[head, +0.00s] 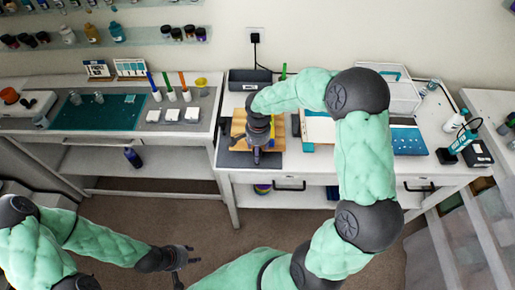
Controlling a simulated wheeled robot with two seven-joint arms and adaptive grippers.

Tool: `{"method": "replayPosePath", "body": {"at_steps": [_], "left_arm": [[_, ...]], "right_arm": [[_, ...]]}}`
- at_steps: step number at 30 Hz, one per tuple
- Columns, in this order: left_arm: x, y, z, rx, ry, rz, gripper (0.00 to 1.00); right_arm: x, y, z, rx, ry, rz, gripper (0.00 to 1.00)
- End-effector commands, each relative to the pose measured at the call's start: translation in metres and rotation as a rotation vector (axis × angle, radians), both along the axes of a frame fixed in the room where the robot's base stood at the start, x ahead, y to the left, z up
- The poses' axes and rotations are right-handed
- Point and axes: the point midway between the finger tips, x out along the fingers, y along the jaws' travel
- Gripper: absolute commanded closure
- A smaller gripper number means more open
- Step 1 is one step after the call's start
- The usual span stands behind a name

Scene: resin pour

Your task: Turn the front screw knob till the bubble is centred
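A wooden board (278,143) lies on a dark mat (238,159) at the left end of the right-hand bench. My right gripper (257,155) points down over the front part of this board and covers much of it. Whether its fingers touch anything is too small to tell. The front screw knob and the bubble cannot be made out; the gripper and wrist cover that area. My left gripper (186,262) is open and empty, low over the floor in front of the benches.
The left bench holds a teal mat (100,113), several upright coloured tools and white blocks. Right of the board are a white sheet (320,128), a blue tray (409,141) and a bottle (453,122).

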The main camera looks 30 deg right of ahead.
Motion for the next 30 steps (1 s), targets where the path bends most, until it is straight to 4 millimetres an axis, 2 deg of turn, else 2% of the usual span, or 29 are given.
{"method": "replayPosePath", "body": {"at_steps": [2, 6, 8, 30], "left_arm": [[0.0, 0.0, 0.0001, 0.0, 0.0, 0.0, 0.6], [0.0001, 0.0001, 0.0001, 0.0, 0.0, 0.0, 0.6], [0.0001, 0.0001, 0.0001, 0.0, 0.0, 0.0, 0.6], [0.0, 0.0001, -0.0001, 0.0, 0.0, 0.0, 0.6]], "right_arm": [[0.0001, 0.0, 0.0002, 0.0, 0.0, 0.0, 0.42], [0.0001, -0.0001, 0.0004, 0.0, 0.0, 0.0, 0.81], [0.0002, 0.0, 0.0004, 0.0, -0.001, 0.0, 0.98], [0.0012, -0.001, 0.0012, -0.001, -0.004, 0.02, 0.99]]}}
